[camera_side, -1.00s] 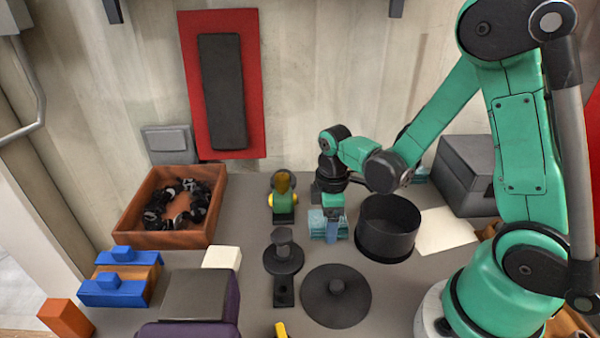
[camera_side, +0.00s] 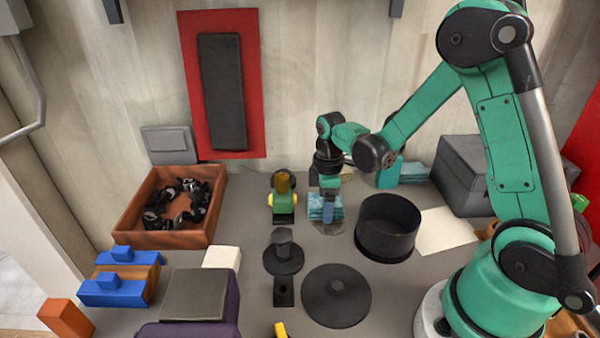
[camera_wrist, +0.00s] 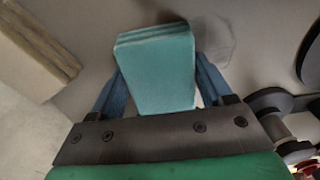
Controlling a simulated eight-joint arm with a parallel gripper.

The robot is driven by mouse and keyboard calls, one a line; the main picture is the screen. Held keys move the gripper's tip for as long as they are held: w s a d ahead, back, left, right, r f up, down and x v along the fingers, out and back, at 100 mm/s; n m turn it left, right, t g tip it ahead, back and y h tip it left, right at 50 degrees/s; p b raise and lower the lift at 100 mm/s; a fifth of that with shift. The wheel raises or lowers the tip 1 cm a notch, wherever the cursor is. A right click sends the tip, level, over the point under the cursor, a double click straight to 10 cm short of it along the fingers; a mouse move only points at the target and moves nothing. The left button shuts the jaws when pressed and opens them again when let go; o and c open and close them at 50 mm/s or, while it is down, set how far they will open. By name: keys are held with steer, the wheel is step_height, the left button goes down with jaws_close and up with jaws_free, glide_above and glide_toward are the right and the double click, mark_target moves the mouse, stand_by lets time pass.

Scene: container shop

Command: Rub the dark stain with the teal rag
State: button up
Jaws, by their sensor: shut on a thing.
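The teal rag (camera_side: 315,208) is a folded, layered cloth. My gripper (camera_side: 327,208) is shut on it from above, low at the table. In the wrist view, the rag (camera_wrist: 158,70) sits between the two blue fingers of my gripper (camera_wrist: 160,78). The stain (camera_side: 330,230) shows as a faint grey smudge just in front of the rag. It also shows in the wrist view (camera_wrist: 217,40), right of the rag's far end. The rag may cover part of the stain. I cannot tell whether the rag's underside touches the table.
A black open pot (camera_side: 387,228) stands close on the right, and a yellow-and-green figure (camera_side: 283,198) close on the left. A black knobbed piece (camera_side: 283,255) and round lid (camera_side: 336,297) lie in front. A brown bin (camera_side: 165,235) stands farther left.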

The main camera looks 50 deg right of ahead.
steer(key=shift+w+d, duration=0.3)
steer(key=shift+d, duration=0.05)
steer(key=shift+s+a+r, duration=0.1)
steer(key=shift+r, duration=3.95)
steer(key=shift+f, duration=0.2)
